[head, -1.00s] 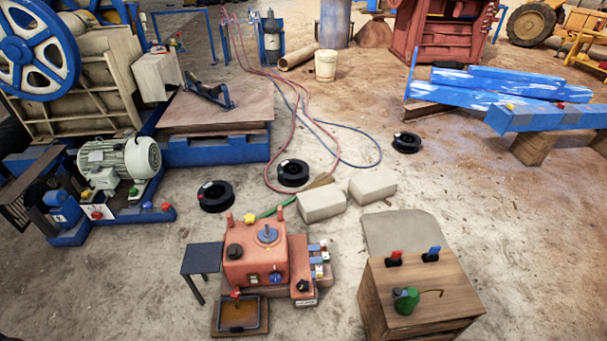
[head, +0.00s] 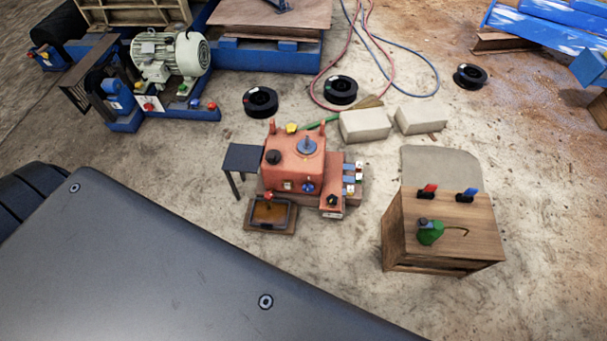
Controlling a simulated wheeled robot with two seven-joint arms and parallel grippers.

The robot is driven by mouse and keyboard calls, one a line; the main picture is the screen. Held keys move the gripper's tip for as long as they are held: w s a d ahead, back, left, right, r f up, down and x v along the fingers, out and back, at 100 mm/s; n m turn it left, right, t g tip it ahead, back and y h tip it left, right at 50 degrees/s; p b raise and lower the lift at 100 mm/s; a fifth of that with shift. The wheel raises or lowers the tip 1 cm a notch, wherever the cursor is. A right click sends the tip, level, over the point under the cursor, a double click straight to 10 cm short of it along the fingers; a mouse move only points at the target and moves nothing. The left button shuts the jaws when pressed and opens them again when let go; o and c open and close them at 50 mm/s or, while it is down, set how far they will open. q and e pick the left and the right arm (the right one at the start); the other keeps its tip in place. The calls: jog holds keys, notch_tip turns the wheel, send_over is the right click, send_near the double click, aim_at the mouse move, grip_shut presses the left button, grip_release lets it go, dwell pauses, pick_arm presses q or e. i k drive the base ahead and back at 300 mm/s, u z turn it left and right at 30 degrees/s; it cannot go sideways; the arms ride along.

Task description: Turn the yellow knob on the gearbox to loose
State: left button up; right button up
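The gearbox (head: 294,163) is a salmon-red box standing on the floor in the middle of the head view. A small yellow knob (head: 291,128) shows at its back edge, left of a grey-blue disc fitting (head: 307,147) on top. A black knob (head: 273,157) sits on its top left. Whether the yellow knob is tight or loose cannot be told at this size. Neither of my grippers is in view, and nothing touches the gearbox.
A small dark table (head: 243,158) stands left of the gearbox, with an oil tray (head: 270,214) in front. A wooden crate (head: 440,238) with levers and a green can (head: 430,232) stands right. Pale blocks (head: 365,126), black spools (head: 260,101) and hoses lie behind. A grey motor (head: 170,58) is back left.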

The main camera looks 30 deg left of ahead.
aim_at(291, 128)
jog(key=k, duration=0.5)
jog(key=u, duration=1.65)
jog(key=i, duration=1.15)
jog(key=z, duration=1.85)
